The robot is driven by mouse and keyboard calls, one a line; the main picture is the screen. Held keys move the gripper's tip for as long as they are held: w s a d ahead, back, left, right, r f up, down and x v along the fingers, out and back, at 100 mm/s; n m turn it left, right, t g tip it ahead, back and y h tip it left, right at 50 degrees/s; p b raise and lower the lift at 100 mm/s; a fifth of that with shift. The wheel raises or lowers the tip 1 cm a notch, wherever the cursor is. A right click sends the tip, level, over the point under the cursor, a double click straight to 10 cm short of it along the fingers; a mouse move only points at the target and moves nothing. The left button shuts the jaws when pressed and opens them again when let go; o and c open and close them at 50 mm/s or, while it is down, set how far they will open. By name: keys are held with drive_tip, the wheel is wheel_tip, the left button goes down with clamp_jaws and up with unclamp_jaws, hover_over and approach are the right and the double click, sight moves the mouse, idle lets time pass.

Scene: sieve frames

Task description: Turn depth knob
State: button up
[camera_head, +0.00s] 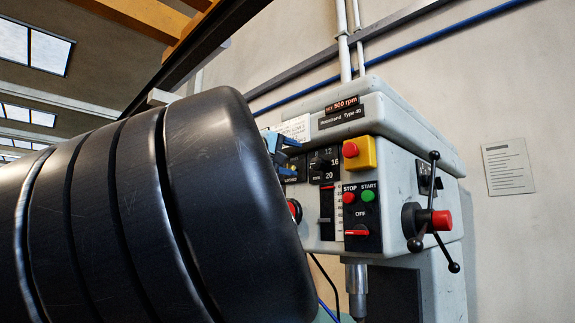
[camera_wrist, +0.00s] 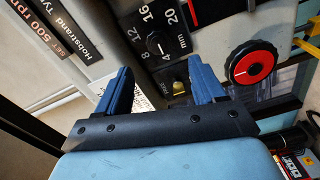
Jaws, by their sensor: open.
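The depth knob (camera_wrist: 155,42) is a small black knob with a pale pointer, on a black plate marked 8, 12, 16, 20 and mm. It is also partly visible in the head view (camera_head: 318,163), on the front of the grey drill press head (camera_head: 325,228). My gripper (camera_wrist: 158,66) is open, its two blue fingers spread toward the panel, with nothing held. In the wrist view the knob shows just beyond and between the fingertips; I see no contact. In the head view, my gripper (camera_head: 285,143) is at the panel's left, left of the knob, and my dark arm hides much.
A yellow part (camera_wrist: 178,87) sits below the knob, between the fingers in view. A large red-faced dial (camera_wrist: 252,63) is nearby. A yellow box with a red button (camera_head: 358,153), a stop/start panel (camera_head: 362,215) and a three-armed handle (camera_head: 432,220) are to the right.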

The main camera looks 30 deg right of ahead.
drive_tip(key=shift+v, duration=2.3)
